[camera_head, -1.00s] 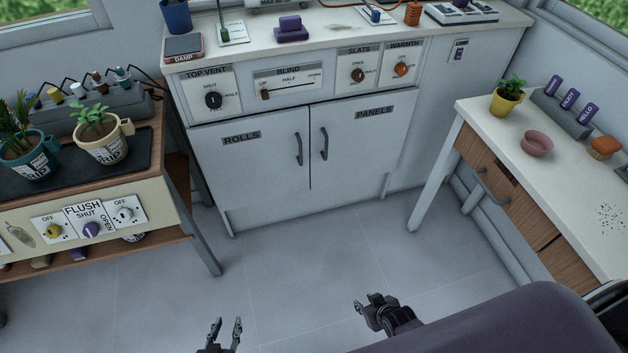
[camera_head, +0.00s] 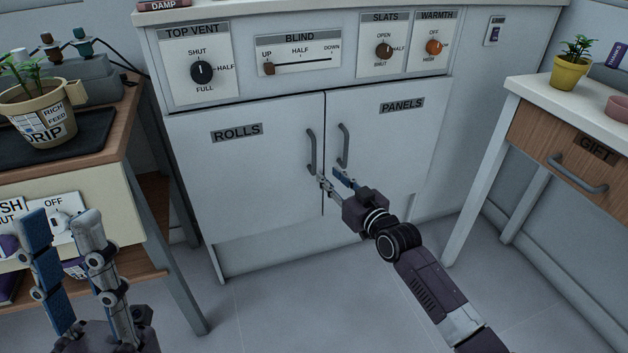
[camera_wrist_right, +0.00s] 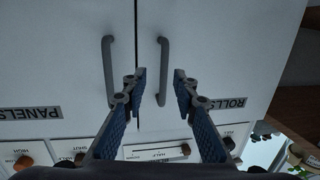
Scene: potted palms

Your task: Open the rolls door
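The rolls door (camera_head: 240,170) is the left door of the white cabinet and is closed, with a ROLLS label. Its grey vertical handle (camera_head: 311,152) is at its right edge; it also shows in the right wrist view (camera_wrist_right: 163,70). My right gripper (camera_head: 330,174) is open and empty near the handle's lower end. In the right wrist view the handle appears between its two fingertips (camera_wrist_right: 158,77); I cannot tell how far in front of it they are. My left gripper (camera_head: 64,222) is open and empty at the lower left, in front of the wooden bench.
The panels door (camera_head: 385,150) is closed, its handle (camera_head: 343,147) close beside the rolls handle. A control panel with dials and a slider (camera_head: 300,61) is above. The wooden bench (camera_head: 120,150) stands left, the table (camera_head: 550,110) right. Floor (camera_head: 290,300) before the cabinet is clear.

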